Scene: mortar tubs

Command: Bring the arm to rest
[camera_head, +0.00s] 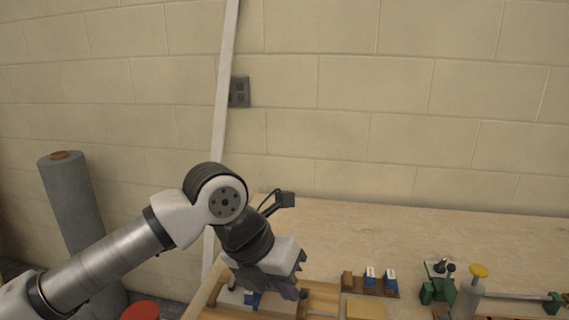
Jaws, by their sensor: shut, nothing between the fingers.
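My arm reaches in from the lower left, bends at a raised joint and points down over the left end of the wooden workbench (420,231). My gripper (297,294) is at the lower end of the arm, low over the bench's left part, close to a small blue and white item (252,298). Its fingers are dark and partly hidden, and I see nothing held in them. The gripper is shut.
A small wooden rack (378,291) with blue and white blocks stands right of the gripper. Further right are a green clamp (437,291) and a yellow-topped bottle (470,297). A grey roll (72,205) leans at the left. The bench's back is clear.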

